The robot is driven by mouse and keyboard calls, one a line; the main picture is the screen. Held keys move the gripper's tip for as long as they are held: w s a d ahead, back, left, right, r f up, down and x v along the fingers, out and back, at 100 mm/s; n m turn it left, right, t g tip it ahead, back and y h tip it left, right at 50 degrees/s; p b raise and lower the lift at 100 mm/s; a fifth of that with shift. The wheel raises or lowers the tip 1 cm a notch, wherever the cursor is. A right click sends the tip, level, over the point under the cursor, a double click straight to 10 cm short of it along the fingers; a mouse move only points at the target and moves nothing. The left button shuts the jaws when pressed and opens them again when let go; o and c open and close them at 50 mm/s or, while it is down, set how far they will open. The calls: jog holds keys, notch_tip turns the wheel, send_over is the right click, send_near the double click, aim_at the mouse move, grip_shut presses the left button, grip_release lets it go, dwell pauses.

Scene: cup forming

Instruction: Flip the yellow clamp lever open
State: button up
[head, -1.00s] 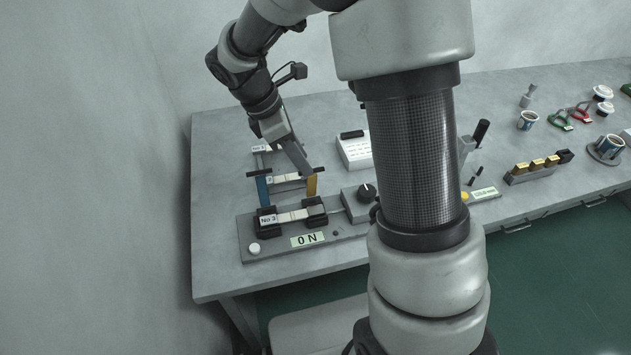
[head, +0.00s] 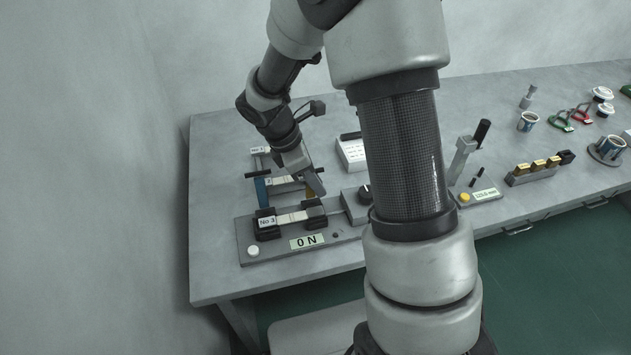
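The yellow clamp lever (head: 310,193) is on the left part of the bench, at the right end of the middle clamp station. Only a small patch of it shows; my gripper covers the rest. My gripper (head: 317,187) points down and to the right, with its tip over or against this lever; contact cannot be told. Its fingers are seen from the side and look like one block, so their opening is not clear. The blue clamp lever (head: 262,190) stands upright at the left end of the same station, with a dark crossbar on top.
In front is a base plate (head: 355,238) with a No 3 label, black blocks and an ON sign (head: 308,241). A white box (head: 353,153) is behind to the right. My arm hides the bench's middle. A grey wall rises at the left.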

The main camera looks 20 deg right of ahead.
grip_shut()
jog(key=shift+r, duration=0.1)
jog(key=p, duration=0.1)
jog(key=g+p, duration=0.1)
jog(key=p, duration=0.1)
jog(key=shift+w+r, duration=0.2)
jog(key=shift+r, duration=0.1)
jog(key=p, duration=0.1)
jog(key=g+p, duration=0.1)
jog(key=p, duration=0.1)
jog(key=shift+w+f+n, duration=0.15)
jog(key=shift+w+n, duration=0.15)
jog(key=shift+w+f+g+p, duration=0.35)
jog(key=shift+g+p, duration=0.15)
jog(key=shift+g, duration=0.5)
jog(key=o, duration=0.6)
grip_release()
jog(key=shift+c, duration=0.2)
jog(key=shift+w, duration=0.1)
